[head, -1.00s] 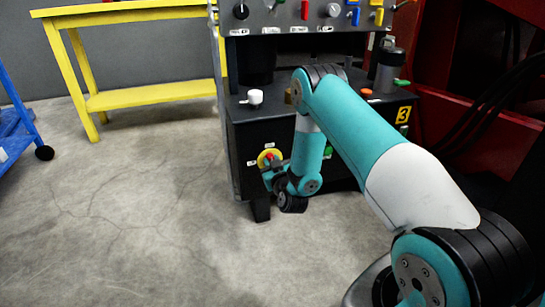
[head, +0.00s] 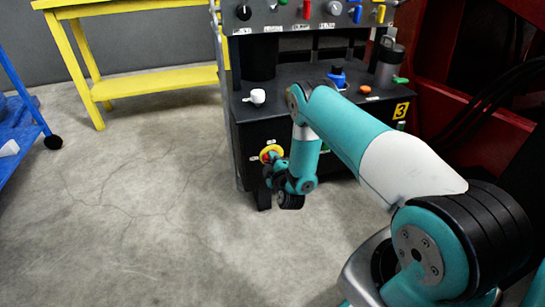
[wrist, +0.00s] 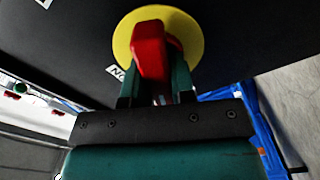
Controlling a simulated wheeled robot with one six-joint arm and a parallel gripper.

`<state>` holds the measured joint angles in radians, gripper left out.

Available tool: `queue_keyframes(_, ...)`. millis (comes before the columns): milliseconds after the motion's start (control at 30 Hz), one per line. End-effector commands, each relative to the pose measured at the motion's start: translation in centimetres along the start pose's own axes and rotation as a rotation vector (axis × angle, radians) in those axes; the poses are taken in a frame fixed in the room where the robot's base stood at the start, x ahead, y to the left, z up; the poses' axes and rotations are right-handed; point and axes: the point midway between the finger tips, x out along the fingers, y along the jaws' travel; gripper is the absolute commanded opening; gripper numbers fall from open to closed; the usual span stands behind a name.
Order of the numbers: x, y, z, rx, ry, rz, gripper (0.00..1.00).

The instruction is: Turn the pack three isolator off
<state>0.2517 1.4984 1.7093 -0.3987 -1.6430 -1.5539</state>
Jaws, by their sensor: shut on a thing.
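The pack three isolator has a red handle (wrist: 150,52) on a round yellow plate (wrist: 191,34), on the front of a black cabinet (head: 241,150). In the head view the yellow plate (head: 272,150) shows at the cabinet's left, partly covered by my wrist. A yellow "3" label (head: 401,111) is at the cabinet's right. My gripper (wrist: 155,82) is shut on the red handle, one finger on each side; it also shows in the head view (head: 269,169). A white "ON" label (wrist: 115,71) sits beside the plate. The handle's exact angle is hard to tell.
On the cabinet top are a white knob (head: 258,96), a blue knob (head: 337,77) and an orange button (head: 365,89). A control panel (head: 290,15) is above. A yellow bench (head: 160,81) and a blue cart (head: 22,128) stand left. Floor left of the cabinet is clear.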

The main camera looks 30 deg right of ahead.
Motion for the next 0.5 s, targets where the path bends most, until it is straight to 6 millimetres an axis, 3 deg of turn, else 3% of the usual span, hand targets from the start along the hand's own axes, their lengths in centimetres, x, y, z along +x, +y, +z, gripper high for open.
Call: queue_keyframes(500,-0.11,-0.3,0.22,-0.355,-0.004,-0.002,0.0)
